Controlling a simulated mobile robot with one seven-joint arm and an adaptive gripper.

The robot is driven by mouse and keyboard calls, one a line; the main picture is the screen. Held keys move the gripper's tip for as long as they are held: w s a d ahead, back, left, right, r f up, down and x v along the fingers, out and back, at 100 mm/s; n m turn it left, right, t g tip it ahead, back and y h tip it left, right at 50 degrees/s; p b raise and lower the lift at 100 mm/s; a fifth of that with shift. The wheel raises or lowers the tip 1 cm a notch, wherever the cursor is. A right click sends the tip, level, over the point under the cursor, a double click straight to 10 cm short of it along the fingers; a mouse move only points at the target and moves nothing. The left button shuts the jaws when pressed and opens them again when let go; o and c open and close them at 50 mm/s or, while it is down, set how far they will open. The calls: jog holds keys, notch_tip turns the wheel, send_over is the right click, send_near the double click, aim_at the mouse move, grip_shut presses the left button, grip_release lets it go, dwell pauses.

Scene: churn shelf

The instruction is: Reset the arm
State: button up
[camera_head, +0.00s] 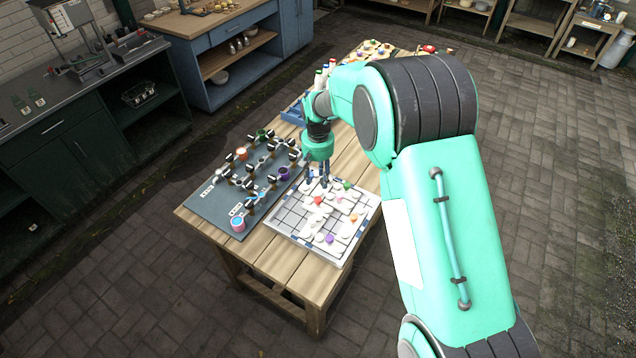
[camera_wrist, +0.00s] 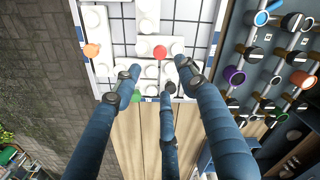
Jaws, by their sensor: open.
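My gripper (camera_head: 324,178) hangs at the end of my green arm, pointing down over the far edge of a white gridded tray (camera_head: 272,225) on the wooden table. In the wrist view, my gripper (camera_wrist: 163,85) shows three dark blue fingers spread apart with nothing seen held between them. White pieces with coloured knobs lie in the tray (camera_wrist: 205,32). A red knob (camera_wrist: 160,52) is just beyond the fingertips, and a green knob (camera_wrist: 135,96) is beside the left finger. The fingertips are close above the tray's edge; whether they touch anything is unclear.
More coloured items sit at the table's far end, partly behind my arm. Dark green cabinets (camera_head: 75,135) stand left. The paved floor (camera_head: 560,130) at right is clear.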

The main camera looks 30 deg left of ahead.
jog(key=shift+r, duration=0.3)
dwell(0.4)
jog(key=w+d+r+m+t+b, duration=0.1)
jog(key=w+d+r+m+b, duration=0.15)
jog(key=d+r, duration=1.25)
jog(key=s+d+r+m+t+y+b, duration=0.15)
jog(key=d+r, duration=0.35)
jog(key=d, duration=0.5)
jog(key=s+d+r+h+b, duration=0.1)
jog(key=s+d+r, duration=0.1)
jog(key=d+r, duration=0.5)
jog(key=s+d+r+m+t+b, duration=0.1)
jog(key=s+d+b, duration=0.1)
jog(key=s+d, duration=0.55)
jog(key=s+d+r+m+b, duration=0.1)
jog(key=s+d, duration=0.3)
jog(key=d, duration=0.6)
jog(key=s+d+f+m+t+b, duration=0.1)
jog(key=s+d+f, duration=0.1)
jog(key=s+d, duration=0.3)
jog(key=s+d+f+m+t+b, duration=0.1)
jog(key=s+d+f+m+b, duration=0.1)
jog(key=s+d, duration=0.4)
jog(key=s, duration=0.5)
jog(key=shift+f, duration=0.2)
